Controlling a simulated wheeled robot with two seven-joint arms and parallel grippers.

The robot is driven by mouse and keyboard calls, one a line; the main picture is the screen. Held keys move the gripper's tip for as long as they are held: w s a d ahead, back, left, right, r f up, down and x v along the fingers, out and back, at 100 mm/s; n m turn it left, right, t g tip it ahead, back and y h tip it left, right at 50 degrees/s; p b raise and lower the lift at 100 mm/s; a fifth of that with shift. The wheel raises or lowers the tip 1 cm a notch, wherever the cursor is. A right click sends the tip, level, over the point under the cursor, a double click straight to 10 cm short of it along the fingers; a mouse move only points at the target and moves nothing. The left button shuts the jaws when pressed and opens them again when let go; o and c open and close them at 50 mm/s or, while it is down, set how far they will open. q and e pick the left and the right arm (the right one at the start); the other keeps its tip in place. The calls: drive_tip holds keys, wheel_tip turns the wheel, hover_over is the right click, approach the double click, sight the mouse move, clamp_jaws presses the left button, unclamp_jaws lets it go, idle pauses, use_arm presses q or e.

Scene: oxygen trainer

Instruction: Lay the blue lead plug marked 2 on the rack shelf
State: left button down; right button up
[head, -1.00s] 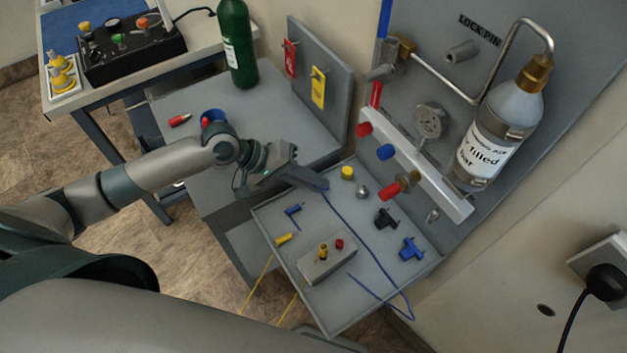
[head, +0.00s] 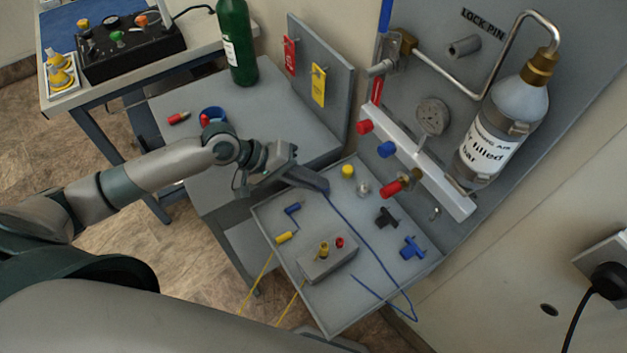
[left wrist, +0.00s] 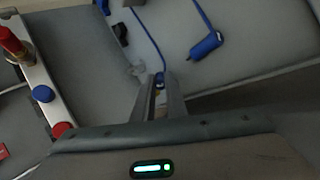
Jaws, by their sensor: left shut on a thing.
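My left gripper (head: 322,187) is over the upper left edge of the grey rack shelf (head: 320,305). In the left wrist view, its fingers are shut on a blue lead plug (left wrist: 159,78), mostly hidden between the tips. A blue lead runs from it over the shelf. A second blue plug (head: 293,209) lies on the shelf near its left edge; it also shows in the left wrist view (left wrist: 207,45). No number is readable on either plug. I cannot tell whether the held plug touches the shelf. My right gripper is not in view.
The shelf holds a grey box (head: 328,262) with yellow and red posts, a yellow plug (head: 284,238), a yellow cap (head: 348,171), a black fitting (head: 386,217) and a blue fitting (head: 412,247). A white manifold (head: 425,165) stands behind.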

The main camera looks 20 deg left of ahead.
use_arm(q)
drive_tip(key=shift+f, duration=0.15)
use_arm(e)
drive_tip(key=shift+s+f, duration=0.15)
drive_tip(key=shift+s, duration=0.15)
use_arm(q)
drive_tip(key=shift+f, duration=0.3)
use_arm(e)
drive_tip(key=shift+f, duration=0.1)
use_arm(q)
drive_tip(key=c, duration=1.8)
unclamp_jaws()
drive_tip(key=shift+o, duration=0.6)
drive_tip(key=shift+s, duration=0.1)
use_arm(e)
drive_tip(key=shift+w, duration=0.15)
